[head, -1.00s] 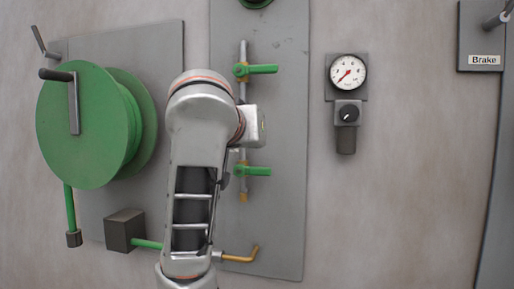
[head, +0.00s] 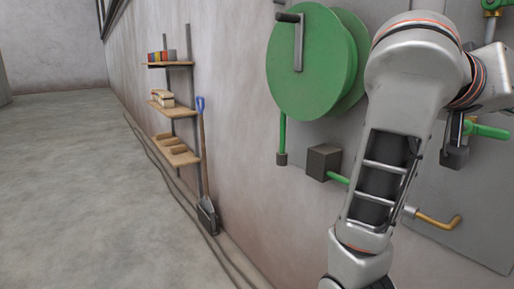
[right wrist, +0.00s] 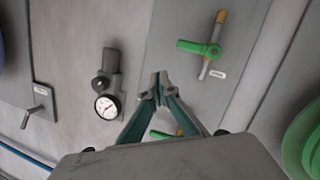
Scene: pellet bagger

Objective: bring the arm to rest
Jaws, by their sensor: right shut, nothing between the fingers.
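My right arm (head: 385,170) stands upright in the right part of the head view, in front of a grey wall panel. Its wrist is at the top right edge, and its gripper is mostly hidden there. In the right wrist view my right gripper (right wrist: 161,92) is shut and empty, its fingertips meeting in front of the panel. A green valve handle (right wrist: 200,48) is beyond the tips, apart from them. A second green handle (right wrist: 163,134) shows between the finger linkages, farther back. My left gripper is not in view.
A green reel (head: 313,60) with a crank is on the wall left of the arm. Shelves (head: 172,105) and a shovel (head: 207,215) stand farther left, beside open floor. The right wrist view shows a pressure gauge (right wrist: 107,106) and a lever (right wrist: 36,112).

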